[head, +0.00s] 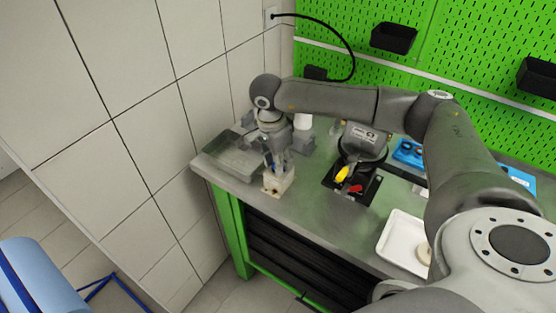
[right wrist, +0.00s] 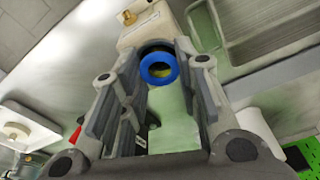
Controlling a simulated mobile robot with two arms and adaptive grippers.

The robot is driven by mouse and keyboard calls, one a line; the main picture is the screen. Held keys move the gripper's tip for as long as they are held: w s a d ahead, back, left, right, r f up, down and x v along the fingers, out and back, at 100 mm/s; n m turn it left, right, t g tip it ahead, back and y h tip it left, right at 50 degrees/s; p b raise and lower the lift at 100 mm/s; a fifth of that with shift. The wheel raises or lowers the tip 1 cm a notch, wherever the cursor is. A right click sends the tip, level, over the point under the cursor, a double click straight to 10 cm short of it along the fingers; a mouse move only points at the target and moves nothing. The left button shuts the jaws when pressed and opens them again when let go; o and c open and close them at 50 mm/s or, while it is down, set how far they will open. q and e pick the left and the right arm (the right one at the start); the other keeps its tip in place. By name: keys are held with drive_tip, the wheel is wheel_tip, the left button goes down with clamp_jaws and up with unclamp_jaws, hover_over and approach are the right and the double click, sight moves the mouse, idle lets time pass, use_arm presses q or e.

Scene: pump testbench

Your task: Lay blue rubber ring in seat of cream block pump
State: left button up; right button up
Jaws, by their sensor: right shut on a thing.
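The cream block pump (head: 279,182) stands near the front edge of the bench in the head view. In the right wrist view its cream body (right wrist: 146,30) shows just past my fingertips, with a brass fitting (right wrist: 127,17) on it. My right gripper (head: 275,158) points down over the block. In the right wrist view its fingers are shut on the blue rubber ring (right wrist: 146,72), held at the tips close to the block. I cannot tell whether the ring touches the block. The seat is not clearly visible. My left gripper is not in view.
A grey metal tray (head: 234,165) lies left of the block. A black device with yellow and red parts (head: 352,182) stands to the right, with a white tray (head: 396,240) beyond it. A blue holder (head: 407,153) lies near the back.

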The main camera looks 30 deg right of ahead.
drive_tip(key=shift+f, duration=0.15)
drive_tip(key=o, duration=0.7)
drive_tip(key=shift+o, duration=0.2)
